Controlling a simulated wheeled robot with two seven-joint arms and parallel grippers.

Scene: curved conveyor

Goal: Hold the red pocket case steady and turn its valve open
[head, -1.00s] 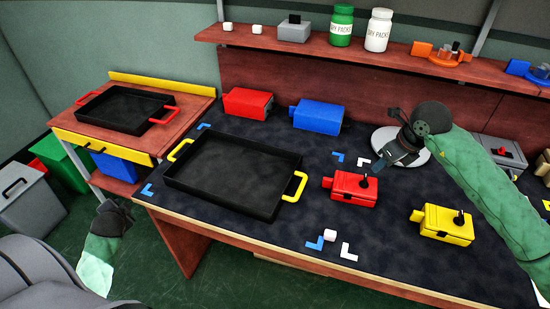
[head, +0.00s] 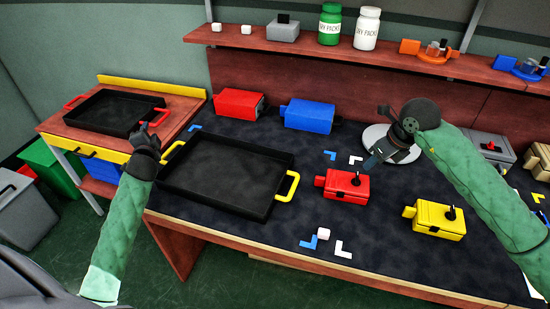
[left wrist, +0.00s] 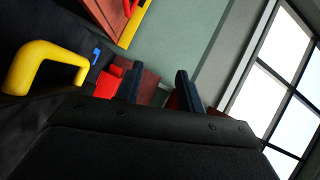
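The red pocket case (head: 345,186) lies on the dark mat right of the black tray, with a black valve handle (head: 356,179) on top.
The black tray (head: 170,195) with yellow handles fills the mat's left part. A blue case (head: 308,116) lies behind, and a yellow case (head: 438,221) lies right. A white cube (head: 323,233) and corner marks lie in front. A shelf (head: 300,47) runs along the back.

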